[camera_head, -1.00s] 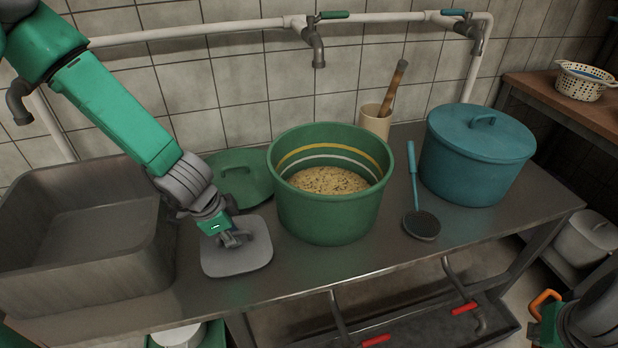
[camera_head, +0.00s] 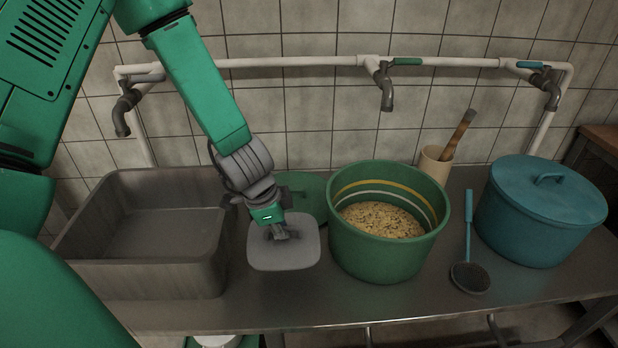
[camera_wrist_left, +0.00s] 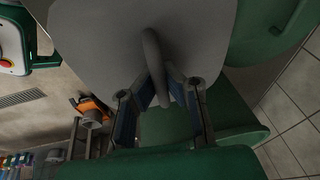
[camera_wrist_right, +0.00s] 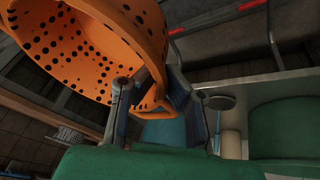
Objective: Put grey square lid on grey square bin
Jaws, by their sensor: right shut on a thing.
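The grey square lid (camera_head: 262,255) lies to the left of the green tub, overlapping the green lid behind it in the head view. My left gripper (camera_head: 286,233) is over its middle. In the left wrist view the fingers (camera_wrist_left: 160,85) stand on either side of the lid's handle (camera_wrist_left: 153,55), with some gap showing, so they look open around it. The right gripper is outside the head view. I cannot make out the grey square bin for certain.
A large grey basin (camera_head: 190,277) stands at the left. The green tub (camera_head: 375,260) holds beans. A green lid (camera_head: 305,187), a skimmer (camera_head: 470,277), a beige cup with a wooden pestle (camera_head: 434,165) and a blue lidded pot (camera_head: 530,225) share the table.

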